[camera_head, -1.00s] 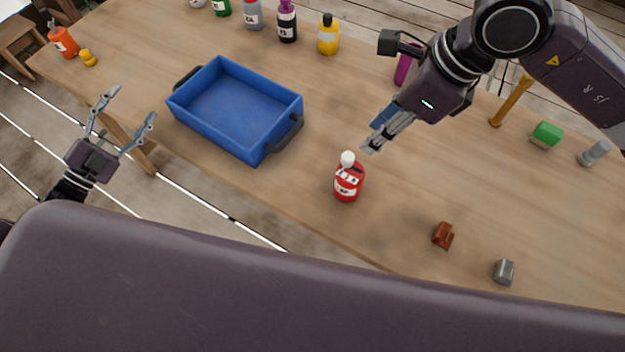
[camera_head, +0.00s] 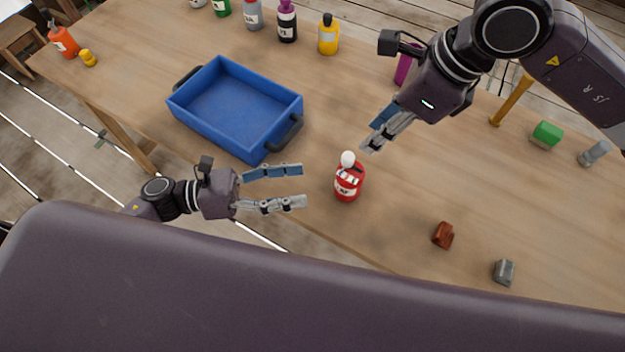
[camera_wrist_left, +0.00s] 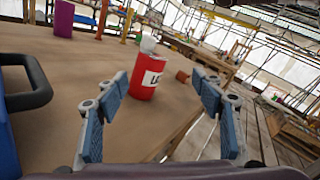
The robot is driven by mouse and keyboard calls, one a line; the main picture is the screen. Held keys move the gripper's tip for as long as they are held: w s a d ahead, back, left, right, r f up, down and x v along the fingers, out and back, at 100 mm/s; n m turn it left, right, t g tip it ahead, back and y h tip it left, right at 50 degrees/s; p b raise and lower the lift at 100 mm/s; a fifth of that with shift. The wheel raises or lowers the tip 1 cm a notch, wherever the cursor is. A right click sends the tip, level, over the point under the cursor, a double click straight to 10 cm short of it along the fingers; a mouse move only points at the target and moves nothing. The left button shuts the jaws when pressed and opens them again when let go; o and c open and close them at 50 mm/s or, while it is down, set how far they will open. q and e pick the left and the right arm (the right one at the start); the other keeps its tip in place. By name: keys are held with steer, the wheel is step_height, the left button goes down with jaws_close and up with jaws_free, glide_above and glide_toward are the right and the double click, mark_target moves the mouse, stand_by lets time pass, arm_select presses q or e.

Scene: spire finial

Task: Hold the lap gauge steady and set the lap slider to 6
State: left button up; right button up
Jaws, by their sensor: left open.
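The lap gauge looks to be the red, bottle-shaped object (camera_head: 347,185) with a white label and a white ball-shaped knob (camera_head: 347,158) on top, standing upright on the table. In the left wrist view the red object (camera_wrist_left: 147,78) stands ahead, between the fingers; its label is partly readable. I cannot make out a slider or its setting. My left gripper (camera_head: 303,185) is open and empty, to the left of the red object, fingers pointing at it and apart from it. My right gripper (camera_head: 374,143) hangs above and right of the knob; its finger gap is unclear.
A blue tray (camera_head: 176,103) with dark handles stands left on the wooden table (camera_head: 440,190). A brown block (camera_head: 443,235) and a grey block (camera_head: 504,272) lie at the front right. Several bottles, including a yellow one (camera_head: 328,36), line the back.

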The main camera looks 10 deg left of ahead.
mark_target(350, 176)
arm_select(q)
steer(key=d+m, duration=0.1)
steer(key=w+d+f+m+t, duration=0.1)
steer(key=w+d+m, duration=0.1)
steer(key=shift+d+f+y, duration=0.35)
steer(key=shift+d+y, duration=0.05)
steer(key=shift+m, duration=0.3)
steer(key=shift+x, duration=3.9)
steer(key=shift+w, duration=0.1)
steer(key=shift+c, duration=0.7)
